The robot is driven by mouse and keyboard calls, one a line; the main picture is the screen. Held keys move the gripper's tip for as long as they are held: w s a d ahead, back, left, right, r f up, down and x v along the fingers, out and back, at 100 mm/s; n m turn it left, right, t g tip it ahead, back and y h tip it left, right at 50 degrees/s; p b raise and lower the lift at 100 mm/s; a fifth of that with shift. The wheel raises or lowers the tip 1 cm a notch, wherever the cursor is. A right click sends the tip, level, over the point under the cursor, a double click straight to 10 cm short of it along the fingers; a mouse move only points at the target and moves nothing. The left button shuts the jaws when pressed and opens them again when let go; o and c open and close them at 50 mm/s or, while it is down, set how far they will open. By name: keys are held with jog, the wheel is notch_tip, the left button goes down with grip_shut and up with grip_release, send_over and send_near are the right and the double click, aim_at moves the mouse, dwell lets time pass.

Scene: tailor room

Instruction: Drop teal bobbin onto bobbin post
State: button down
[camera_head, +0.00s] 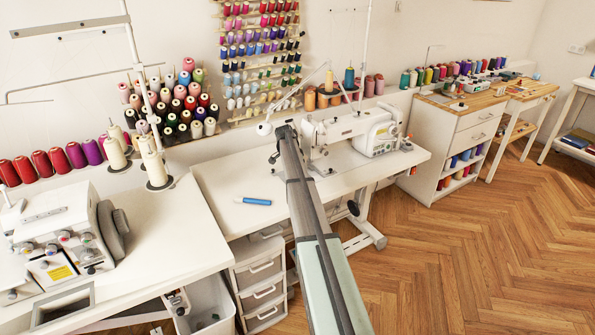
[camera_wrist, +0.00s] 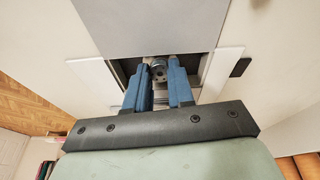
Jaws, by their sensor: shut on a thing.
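In the wrist view my gripper (camera_wrist: 160,72) has its two blue fingers close together over a dark gap beside pale panels. A small grey round part (camera_wrist: 158,70) shows between the fingertips. I see no teal on it, and cannot tell whether it is the teal bobbin. In the head view my arm reaches to the left end of the white sewing machine (camera_head: 350,133), and the gripper itself is not clearly visible there. A teal spool (camera_head: 349,77) stands upright behind the machine, beside an orange one (camera_head: 329,82). I cannot make out the bobbin post.
The white sewing table (camera_head: 225,185) has free room at its front left, where a blue pen-like tool (camera_head: 253,201) lies. A serger (camera_head: 65,240) stands on the left table. A thin lamp or thread stand rises near my arm.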

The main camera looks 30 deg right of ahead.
jog(key=shift+f, duration=0.1)
dwell(0.3)
jog(key=c, duration=0.9)
grip_release()
jog(key=v, duration=1.3)
jog(key=shift+a+r, duration=0.15)
jog(key=shift+r, duration=0.25)
